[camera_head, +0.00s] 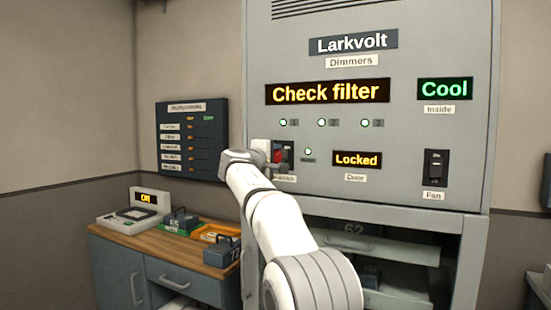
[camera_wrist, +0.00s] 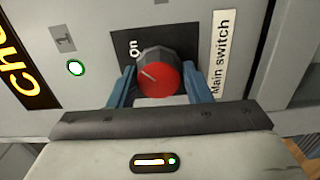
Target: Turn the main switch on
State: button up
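The main switch is a dark round knob with a red face and a white pointer line (camera_wrist: 160,78), on a black plate marked "On" at its upper left in the wrist view. The line points left and slightly up there, a little below the "On" mark. The red knob also shows in the head view (camera_head: 278,155), partly hidden by my gripper (camera_head: 257,160). In the wrist view the blue fingers of my gripper (camera_wrist: 160,92) stand on both sides of the knob, close against it, and look shut on it. The label "Main switch" (camera_wrist: 221,55) is right of it.
The grey dimmer cabinet (camera_head: 400,55) shows "Check filter", "Cool" and "Locked", with several green lamps lit. A Fan switch (camera_head: 435,167) sits to the right. A wooden-topped bench (camera_head: 180,250) with a device reading "Off" (camera_head: 146,198) and numbered modules stands at left.

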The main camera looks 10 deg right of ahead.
jog(key=o, duration=0.4)
jog(key=shift+c, duration=0.2)
jog(key=b+v, duration=0.1)
jog(key=v, duration=0.7)
jog(key=shift+b, duration=0.4)
jog(key=shift+d, duration=0.15)
